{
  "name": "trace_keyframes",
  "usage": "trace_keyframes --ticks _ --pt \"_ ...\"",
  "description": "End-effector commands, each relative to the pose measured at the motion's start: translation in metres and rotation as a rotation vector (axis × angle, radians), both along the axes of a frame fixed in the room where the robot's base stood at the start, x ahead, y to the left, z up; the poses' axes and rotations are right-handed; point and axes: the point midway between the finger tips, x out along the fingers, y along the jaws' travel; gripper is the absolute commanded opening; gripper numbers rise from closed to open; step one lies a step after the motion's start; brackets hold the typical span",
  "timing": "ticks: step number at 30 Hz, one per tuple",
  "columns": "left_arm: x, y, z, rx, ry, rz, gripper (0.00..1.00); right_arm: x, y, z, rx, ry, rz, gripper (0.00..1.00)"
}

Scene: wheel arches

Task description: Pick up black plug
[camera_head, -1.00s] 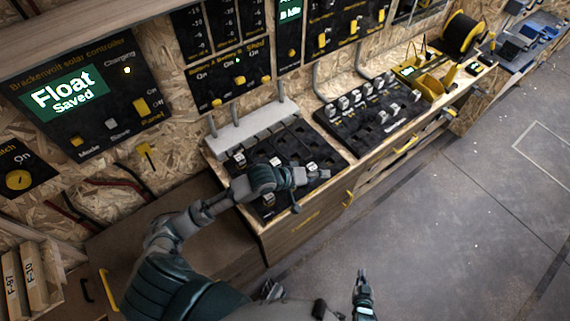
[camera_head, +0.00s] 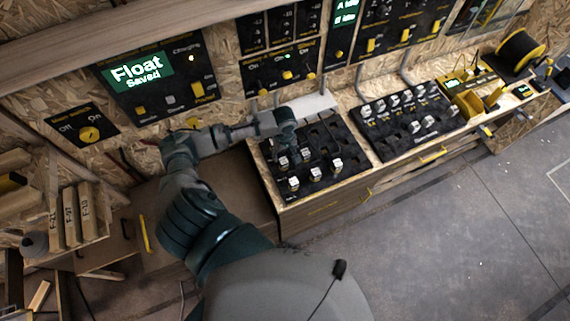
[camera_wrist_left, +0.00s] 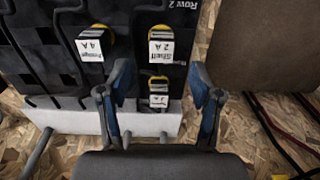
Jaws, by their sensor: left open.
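Several dark plugs with white labels stand in the black socket board (camera_head: 330,137) on the bench. In the left wrist view, one labelled "Shelf 2A" (camera_wrist_left: 162,46) and one labelled "Passage 4A" (camera_wrist_left: 92,44) have yellow rings. A smaller plug with a yellow ring (camera_wrist_left: 158,86) is near the board's edge, between the finger lines in that picture. I cannot tell which one is the black plug. My left gripper (camera_head: 289,143) is over the board's left part; its spread fingers (camera_wrist_left: 160,108) are empty in the wrist view. My right gripper is out of view.
A second black board (camera_head: 400,120) with several white-labelled plugs is to the right. A pale block (camera_wrist_left: 150,118) borders the first board. Control panels (camera_head: 160,80) are on the wall behind. A wooden box with labelled slats (camera_head: 72,215) is at left.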

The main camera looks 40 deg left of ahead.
Motion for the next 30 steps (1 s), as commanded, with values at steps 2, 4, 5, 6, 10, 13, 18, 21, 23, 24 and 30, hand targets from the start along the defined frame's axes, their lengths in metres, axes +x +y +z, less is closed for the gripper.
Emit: trace_keyframes --ticks 2,4,5,6,10,13,18,21,23,24,30 --pt "0.000 0.000 -0.013 0.001 0.000 0.001 0.65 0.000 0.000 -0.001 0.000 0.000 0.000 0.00" --pt "0.000 0.000 -0.020 0.000 -0.001 0.000 0.65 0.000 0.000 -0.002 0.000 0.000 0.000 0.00" --pt "0.000 0.000 -0.022 0.000 -0.001 0.000 0.65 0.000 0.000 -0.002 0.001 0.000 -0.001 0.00" --pt "0.000 0.000 -0.024 0.000 -0.001 0.000 0.65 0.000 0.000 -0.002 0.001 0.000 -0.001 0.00" --pt "0.000 0.000 -0.036 0.001 0.000 -0.001 0.65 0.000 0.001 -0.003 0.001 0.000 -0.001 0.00" --pt "0.000 0.000 -0.053 0.002 0.000 -0.001 0.65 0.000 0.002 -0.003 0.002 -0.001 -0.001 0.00" --pt "0.000 0.000 -0.074 0.002 -0.002 -0.001 0.65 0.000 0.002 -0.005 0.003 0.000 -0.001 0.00" --pt "0.000 0.000 -0.077 0.002 -0.003 -0.002 0.65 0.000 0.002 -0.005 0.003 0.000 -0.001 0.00" --pt "0.000 0.001 -0.077 0.002 -0.003 -0.002 0.65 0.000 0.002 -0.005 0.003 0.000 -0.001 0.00" --pt "0.000 0.001 -0.077 0.002 -0.003 -0.002 0.65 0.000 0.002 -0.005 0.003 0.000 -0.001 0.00" --pt "0.000 0.002 -0.077 0.001 -0.003 -0.002 0.30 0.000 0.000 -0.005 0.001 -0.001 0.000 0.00"
